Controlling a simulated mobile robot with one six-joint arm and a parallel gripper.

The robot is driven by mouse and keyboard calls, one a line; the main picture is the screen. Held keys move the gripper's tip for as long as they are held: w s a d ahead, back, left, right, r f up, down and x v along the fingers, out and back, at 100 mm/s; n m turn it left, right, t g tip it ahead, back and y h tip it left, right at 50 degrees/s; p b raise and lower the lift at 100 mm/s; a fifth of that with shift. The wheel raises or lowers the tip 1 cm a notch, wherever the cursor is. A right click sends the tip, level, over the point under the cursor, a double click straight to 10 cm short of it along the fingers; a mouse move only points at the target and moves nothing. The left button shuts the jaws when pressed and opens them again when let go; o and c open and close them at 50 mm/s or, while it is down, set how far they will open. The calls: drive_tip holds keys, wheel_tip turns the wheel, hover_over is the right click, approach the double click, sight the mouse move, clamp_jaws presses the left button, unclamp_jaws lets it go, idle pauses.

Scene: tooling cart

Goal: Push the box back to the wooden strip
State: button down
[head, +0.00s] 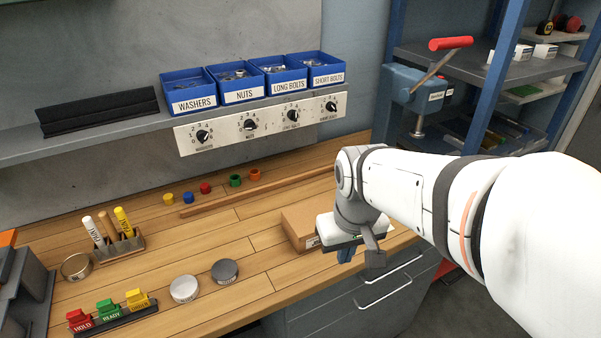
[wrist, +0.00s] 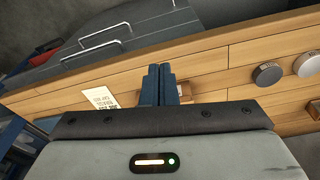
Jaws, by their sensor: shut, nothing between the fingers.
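The brown cardboard box (head: 300,224) sits on the wooden worktop near its front edge, right of centre in the head view. The wooden strip (head: 225,201) lies farther back on the worktop, apart from the box. My gripper (head: 346,254) is at the front right of the box and covers part of it. In the wrist view my gripper's dark blue fingers (wrist: 160,85) are together with nothing between them.
Two round lids, silver (head: 184,289) and dark grey (head: 225,271), stand left of the box. Small coloured pieces (head: 205,188) sit behind the strip. A marker holder (head: 118,246) is at left. Drawers (head: 370,295) are below the front edge. Worktop between box and strip looks clear.

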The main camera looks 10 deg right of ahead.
sight(313, 224)
drive_tip(key=w+r+n+g+p, duration=0.2)
drive_tip(key=w+p, duration=0.2)
drive_tip(key=w, duration=0.3)
drive_tip(key=f, duration=0.8)
drive_tip(key=shift+s+d+f, duration=0.1)
drive_tip(key=shift+d+f, duration=0.15)
drive_tip(key=shift+f, duration=0.6)
drive_tip(key=w, duration=0.1)
drive_tip(key=w+p, duration=0.1)
drive_tip(key=shift+w+a+r, duration=0.15)
drive_tip(key=shift+w+a, duration=0.4)
drive_tip(key=shift+w, duration=0.4)
